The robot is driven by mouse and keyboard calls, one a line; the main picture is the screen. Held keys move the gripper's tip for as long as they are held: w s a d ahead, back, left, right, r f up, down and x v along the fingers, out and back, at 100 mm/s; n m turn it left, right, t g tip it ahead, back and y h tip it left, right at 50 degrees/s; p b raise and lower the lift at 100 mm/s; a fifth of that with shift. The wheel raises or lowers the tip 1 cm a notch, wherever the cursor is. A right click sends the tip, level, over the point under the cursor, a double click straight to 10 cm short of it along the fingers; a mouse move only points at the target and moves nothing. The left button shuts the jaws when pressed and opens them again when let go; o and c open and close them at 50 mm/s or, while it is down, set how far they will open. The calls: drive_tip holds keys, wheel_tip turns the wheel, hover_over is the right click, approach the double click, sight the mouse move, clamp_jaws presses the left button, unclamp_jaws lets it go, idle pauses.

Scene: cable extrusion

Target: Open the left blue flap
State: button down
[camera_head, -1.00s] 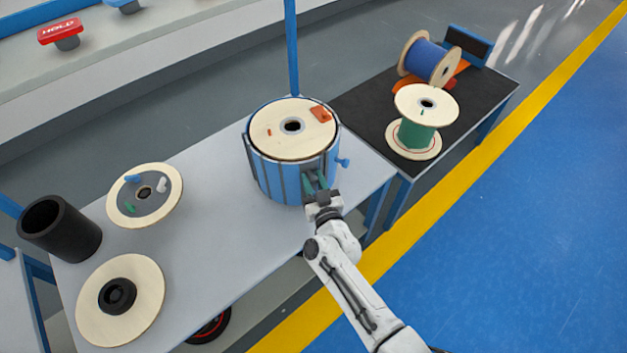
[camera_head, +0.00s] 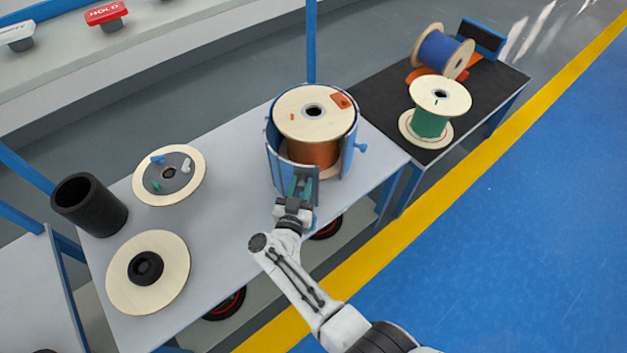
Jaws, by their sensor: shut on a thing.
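A blue round housing (camera_head: 271,143) stands on the grey table around a wooden spool (camera_head: 312,105) wound with copper-coloured cable (camera_head: 313,153). Its front is parted, so the cable shows between two blue flaps. The left blue flap (camera_head: 281,170) stands swung outward at the front left of the spool. The right blue flap (camera_head: 347,152) is at the right side, near a blue knob (camera_head: 361,147). My gripper (camera_head: 303,180) is shut on the free edge of the left flap. The fingers partly hide that edge.
A black cylinder (camera_head: 90,205), a disc with small coloured pieces (camera_head: 150,188) and a wooden disc with a black hub (camera_head: 125,285) occupy the table's left. Green (camera_head: 431,124) and blue (camera_head: 438,58) spools are on the black-topped table. A blue post (camera_head: 311,45) rises behind the housing.

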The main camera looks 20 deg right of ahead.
drive_tip(key=w+a+m+g+h+b, duration=0.2)
drive_tip(key=a+b, duration=0.7)
drive_tip(key=b, duration=0.5)
drive_tip(key=w+a+m+g+h+b, duration=0.3)
drive_tip(key=a+b, duration=0.6)
drive_tip(key=b, duration=0.5)
drive_tip(key=shift+w+a, duration=0.2)
drive_tip(key=shift+w, duration=0.4)
drive_tip(key=shift+r, duration=0.1)
drive_tip(key=c, duration=0.8)
unclamp_jaws()
drive_tip(key=shift+w+d, duration=0.1)
